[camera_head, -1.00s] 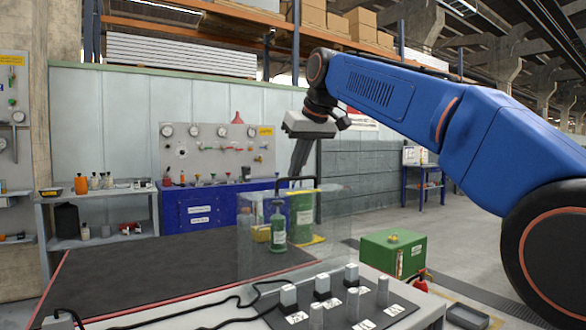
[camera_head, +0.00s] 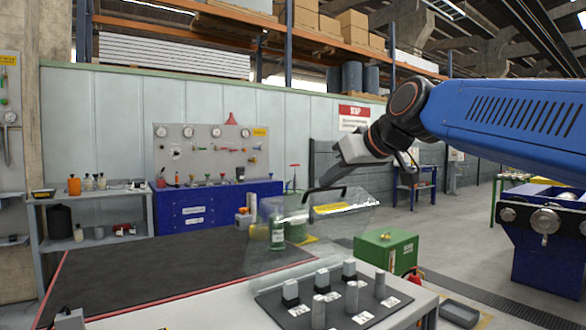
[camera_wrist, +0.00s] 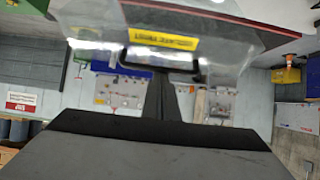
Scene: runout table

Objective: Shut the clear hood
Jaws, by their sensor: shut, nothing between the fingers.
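A green bottle (camera_head: 277,232) shows at the hood's left part. My gripper (camera_head: 321,182) is shut and empty, its fingers angled down at the handle. In the wrist view my fingers (camera_wrist: 161,82) reach to the handle (camera_wrist: 158,60), with the yellow label (camera_wrist: 164,41) just beyond. I cannot tell whether they touch it. The hood's lower edge is hard to make out.
A dark panel with several grey and white-topped posts (camera_head: 333,300) lies in front of the hood. A green box (camera_head: 386,253) stands on the floor to the right. A blue cabinet (camera_head: 208,205) stands behind. The dark table top (camera_head: 150,265) is clear to the left.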

